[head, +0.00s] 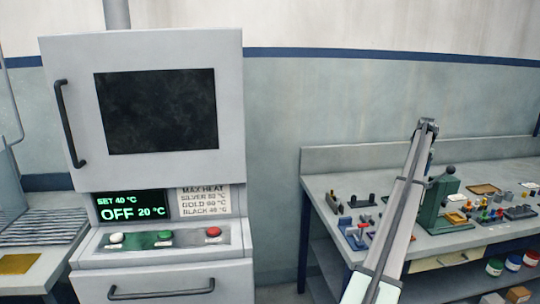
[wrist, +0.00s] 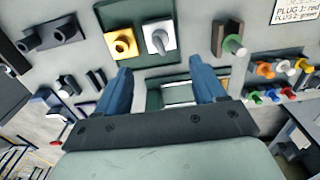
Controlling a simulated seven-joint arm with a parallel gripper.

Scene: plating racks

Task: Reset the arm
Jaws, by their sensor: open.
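My gripper (wrist: 161,78) shows in the wrist view. Its two blue fingers are spread wide apart with nothing held between them. Beyond the fingers are a gold block (wrist: 120,43) and a silver-grey block (wrist: 159,37) on a green plate. A green plate with a pale panel lies behind and between the fingers, partly hidden by them. In the head view my arm (head: 400,205) rises from the bottom edge over the bench to a joint at its top. I cannot clearly make out the gripper in that view.
A bench (head: 330,158) at right holds a green press (head: 432,203) and many small parts. A grey oven cabinet (head: 225,75) at left is closed; its display (head: 131,206) reads SET 40, OFF 20 °C. Coloured plugs (wrist: 265,68) sit right of the fingers in the wrist view.

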